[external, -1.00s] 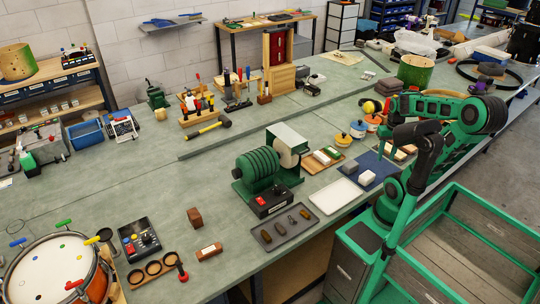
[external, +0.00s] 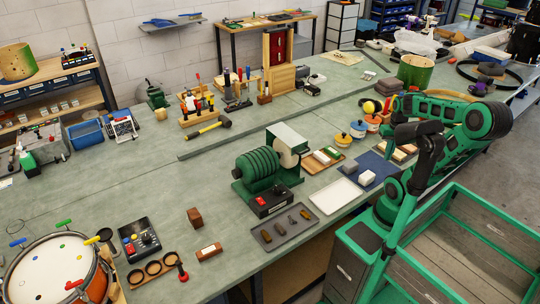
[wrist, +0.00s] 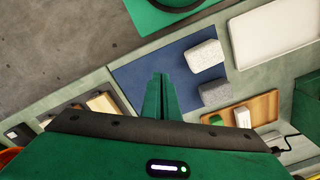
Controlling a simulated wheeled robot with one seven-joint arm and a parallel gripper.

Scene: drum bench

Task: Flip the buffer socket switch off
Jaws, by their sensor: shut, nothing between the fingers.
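The buffer (external: 262,172) is a green ribbed machine with a pale wheel under a light hood, on the bench in the external view. A black box with a red part (external: 272,201) sits at its front; I cannot tell whether this is the socket switch, or which way any switch is set. In the wrist view, my gripper (wrist: 160,82) is shut and empty above a blue mat (wrist: 135,75). In the external view its fingers cannot be made out clearly. A dark cord with a light plug-like end (wrist: 292,138) shows at the wrist view's right edge, partly cut off.
In the external view, a dark tray (external: 284,228) with small parts lies before the buffer. Bare bench (external: 120,180) stretches left of the buffer.

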